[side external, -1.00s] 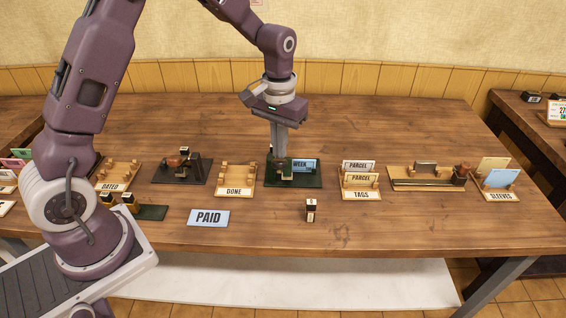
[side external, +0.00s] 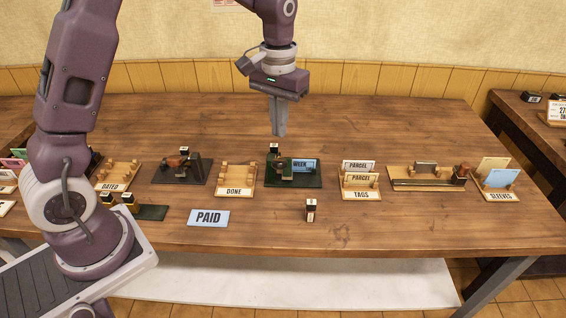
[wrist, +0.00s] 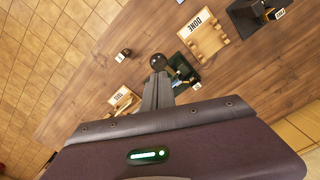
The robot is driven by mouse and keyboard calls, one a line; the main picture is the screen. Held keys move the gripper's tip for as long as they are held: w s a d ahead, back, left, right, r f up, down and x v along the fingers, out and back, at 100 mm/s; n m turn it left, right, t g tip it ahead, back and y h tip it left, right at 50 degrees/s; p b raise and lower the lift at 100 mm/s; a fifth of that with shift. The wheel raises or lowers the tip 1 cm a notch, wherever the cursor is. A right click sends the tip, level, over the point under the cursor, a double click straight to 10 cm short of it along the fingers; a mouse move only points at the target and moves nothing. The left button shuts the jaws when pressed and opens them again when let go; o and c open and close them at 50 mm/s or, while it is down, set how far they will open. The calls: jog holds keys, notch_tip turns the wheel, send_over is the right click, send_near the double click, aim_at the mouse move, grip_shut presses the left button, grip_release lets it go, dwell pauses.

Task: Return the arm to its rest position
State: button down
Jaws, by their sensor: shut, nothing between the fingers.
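My gripper (side external: 279,130) is shut and empty. It hangs above the table, over the back of the green press base (side external: 312,182), clear of it. In the wrist view my gripper's fingers (wrist: 158,76) are together, with the green press (wrist: 183,66) just beyond them.
Left of the press are the DONE rack (side external: 235,180), a dark press (side external: 183,168) and the DATED rack (side external: 119,176). Right are the TAGS rack (side external: 361,185), a wooden fixture (side external: 427,178) and the SLEEVES rack (side external: 499,187). A PAID card (side external: 208,218) and small stamp (side external: 311,210) lie in front.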

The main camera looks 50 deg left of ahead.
jog(key=s+d+r+t, duration=0.1)
jog(key=s+r, duration=0.4)
jog(key=r, duration=0.2)
jog(key=s+d+r+m+t, duration=0.1)
jog(key=s+r+t, duration=0.1)
jog(key=s, duration=0.8)
jog(key=s+d+r+m+t, duration=0.1)
jog(key=s+m+t, duration=0.1)
jog(key=s, duration=0.9)
jog(key=shift+d+r+t, duration=0.2)
jog(key=shift+r+t, duration=0.1)
jog(key=shift+r, duration=0.05)
